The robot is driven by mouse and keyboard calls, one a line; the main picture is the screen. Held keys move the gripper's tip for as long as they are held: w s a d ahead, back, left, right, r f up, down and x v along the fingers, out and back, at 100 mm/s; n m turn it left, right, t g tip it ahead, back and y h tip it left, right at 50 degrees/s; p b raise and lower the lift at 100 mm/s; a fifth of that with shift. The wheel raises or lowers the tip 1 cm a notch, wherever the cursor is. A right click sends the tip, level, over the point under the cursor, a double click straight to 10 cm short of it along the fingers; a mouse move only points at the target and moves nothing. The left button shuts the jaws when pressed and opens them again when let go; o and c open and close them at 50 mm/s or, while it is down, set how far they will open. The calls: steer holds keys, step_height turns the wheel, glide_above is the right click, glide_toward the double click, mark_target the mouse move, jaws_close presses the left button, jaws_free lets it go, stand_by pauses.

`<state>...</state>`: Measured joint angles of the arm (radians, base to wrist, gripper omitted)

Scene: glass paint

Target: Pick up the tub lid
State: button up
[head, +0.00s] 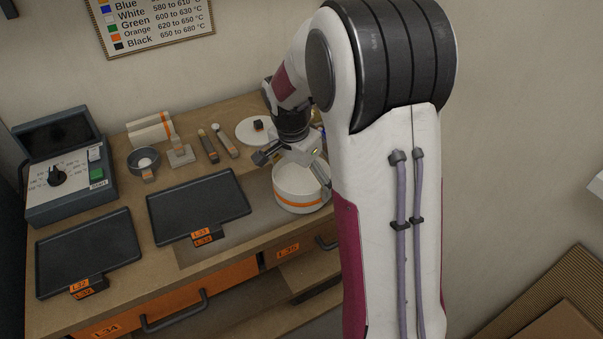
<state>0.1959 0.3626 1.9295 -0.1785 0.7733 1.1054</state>
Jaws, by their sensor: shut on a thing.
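A white round tub (298,203) with an orange band is at the right of the worktop, below my gripper (293,166). My gripper comes down over the tub, with one finger at its upper left and the other along its right side. It appears shut on the tub, though the contact is partly hidden by the wrist. A flat white round lid (245,133) with a small black knob lies on the worktop behind and left of my gripper. Its right part is hidden by my arm.
Two dark trays (190,198) (88,240) lie at the front left. A control box (65,180) stands at far left. A small dark bowl (143,160), a white block (150,128) and several small tools (209,147) are at the back. Orange-labelled drawers (190,295) are below.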

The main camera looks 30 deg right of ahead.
steer(key=shift+f, duration=0.3)
steer(key=shift+f, duration=0.1)
steer(key=o, duration=1.8)
steer(key=shift+f, duration=0.1)
steer(key=shift+o, duration=0.2)
step_height(320, 180, up, 8)
steer(key=a, duration=0.1)
steer(key=shift+s+f, duration=0.15)
steer(key=shift+s, duration=0.05)
steer(key=shift+s+a, duration=0.1)
